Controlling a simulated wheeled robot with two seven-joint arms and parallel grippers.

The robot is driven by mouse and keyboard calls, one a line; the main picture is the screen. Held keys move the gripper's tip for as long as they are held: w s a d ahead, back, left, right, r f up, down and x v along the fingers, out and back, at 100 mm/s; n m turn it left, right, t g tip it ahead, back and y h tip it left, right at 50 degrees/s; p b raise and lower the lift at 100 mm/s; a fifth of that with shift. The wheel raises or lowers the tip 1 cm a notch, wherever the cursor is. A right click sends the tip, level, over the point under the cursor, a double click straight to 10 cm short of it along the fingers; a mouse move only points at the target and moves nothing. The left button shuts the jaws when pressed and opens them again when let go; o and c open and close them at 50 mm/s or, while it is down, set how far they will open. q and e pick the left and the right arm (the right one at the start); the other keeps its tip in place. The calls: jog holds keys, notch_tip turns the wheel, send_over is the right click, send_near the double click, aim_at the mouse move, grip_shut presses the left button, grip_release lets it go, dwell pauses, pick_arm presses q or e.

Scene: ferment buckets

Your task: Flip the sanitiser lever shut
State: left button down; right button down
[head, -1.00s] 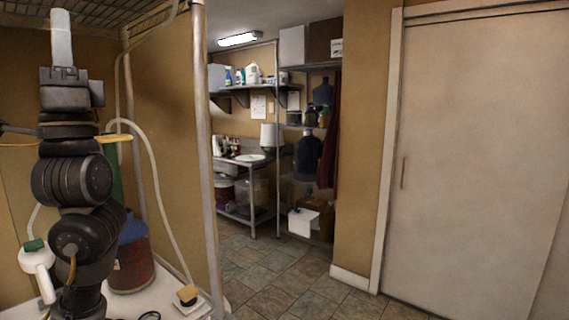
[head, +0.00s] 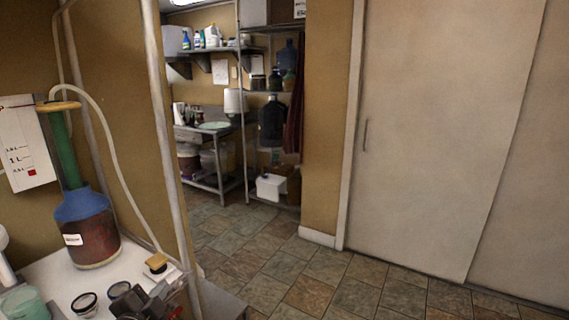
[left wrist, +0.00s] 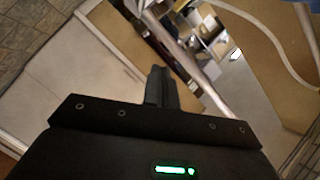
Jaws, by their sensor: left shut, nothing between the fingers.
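I cannot pick out the sanitiser lever for certain in either view now. A white panel (head: 24,150) with litre marks and a small red square hangs at the left in the head view. A blue-shouldered bottle (head: 88,228) with reddish-brown contents stands upright on the white bench top (head: 55,272). My left gripper (head: 140,300) is low at the bottom edge of the head view, right of the round dark items. In the left wrist view its fingers (left wrist: 158,78) are shut together with nothing between them. My right gripper is not in view.
A pale hose (head: 112,170) arcs down near a metal post (head: 165,150). A yellow-topped block (head: 156,262), a dark round item (head: 84,304) and a teal container (head: 22,302) are on the bench. Tiled floor (head: 300,290) is clear toward the white door (head: 430,140).

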pick_arm(q)
jog(key=s+d+f+n+g, duration=0.2)
jog(key=s+f+n+g, duration=0.35)
jog(key=s+f, duration=0.75)
jog(key=s+d+f+n+g, duration=0.1)
jog(key=s+f+n+g, duration=0.4)
jog(key=s+f, duration=0.8)
jog(key=s+f+m+g, duration=0.1)
jog(key=s+f, duration=0.1)
jog(key=f, duration=1.1)
jog(key=s+f+g, duration=0.2)
jog(key=s+f, duration=0.1)
jog(key=f, duration=0.9)
jog(key=s+a+f+g, duration=0.1)
jog(key=s+a+f, duration=0.1)
jog(key=s+f, duration=1.3)
jog(key=shift+s+a, duration=0.4)
jog(key=shift+s, duration=0.1)
jog(key=shift+f, duration=0.1)
